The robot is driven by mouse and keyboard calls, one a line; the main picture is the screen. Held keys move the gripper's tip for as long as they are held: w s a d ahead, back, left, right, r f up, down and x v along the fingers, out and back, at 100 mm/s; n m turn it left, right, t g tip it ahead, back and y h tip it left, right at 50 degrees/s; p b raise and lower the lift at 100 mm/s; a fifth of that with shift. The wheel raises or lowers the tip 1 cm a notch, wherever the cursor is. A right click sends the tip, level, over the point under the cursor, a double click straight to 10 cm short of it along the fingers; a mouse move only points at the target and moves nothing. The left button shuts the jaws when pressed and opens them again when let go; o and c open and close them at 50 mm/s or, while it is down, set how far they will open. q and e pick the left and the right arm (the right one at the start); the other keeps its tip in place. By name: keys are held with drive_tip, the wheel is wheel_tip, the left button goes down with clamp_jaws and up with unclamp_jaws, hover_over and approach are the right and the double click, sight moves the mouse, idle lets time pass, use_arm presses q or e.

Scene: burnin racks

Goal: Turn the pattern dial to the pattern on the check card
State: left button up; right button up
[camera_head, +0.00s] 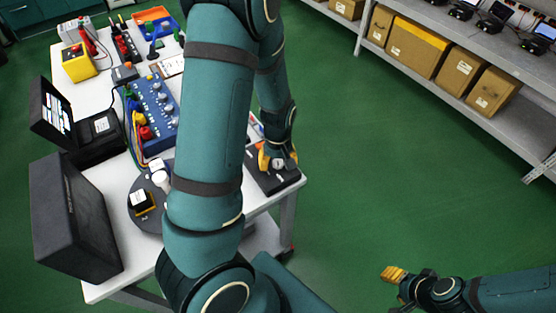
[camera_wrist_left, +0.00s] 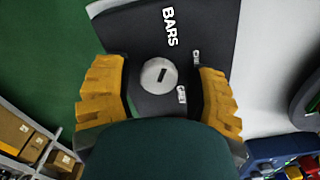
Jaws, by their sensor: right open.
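The pattern dial (camera_wrist_left: 158,75) is a round light-grey knob with a short dark mark, on a black box (camera_wrist_left: 195,25). The box reads "BARS", with two smaller labels only partly readable. The dial also shows in the head view (camera_head: 278,163), on the box (camera_head: 275,182) at the table's right edge. My left gripper (camera_wrist_left: 160,98) has its yellow fingers apart on either side of the dial, with gaps visible. My right gripper (camera_head: 394,274) is open and empty, off the table at the lower right. I cannot identify the check card for sure.
A blue panel with knobs and cables (camera_head: 152,108), a black monitor (camera_head: 70,215), a small screen (camera_head: 55,112) and a round dark plate (camera_head: 140,217) stand on the white table (camera_head: 120,170). Shelves with cardboard boxes (camera_head: 460,67) are at upper right. Green floor between is clear.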

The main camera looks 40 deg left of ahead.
sight(278, 162)
use_arm(q)
drive_tip(key=shift+w+r, duration=0.1)
drive_tip(key=shift+r, duration=0.25)
wheel_tip(278, 162, up, 11)
drive_tip(key=shift+r, duration=0.2)
idle(0.8)
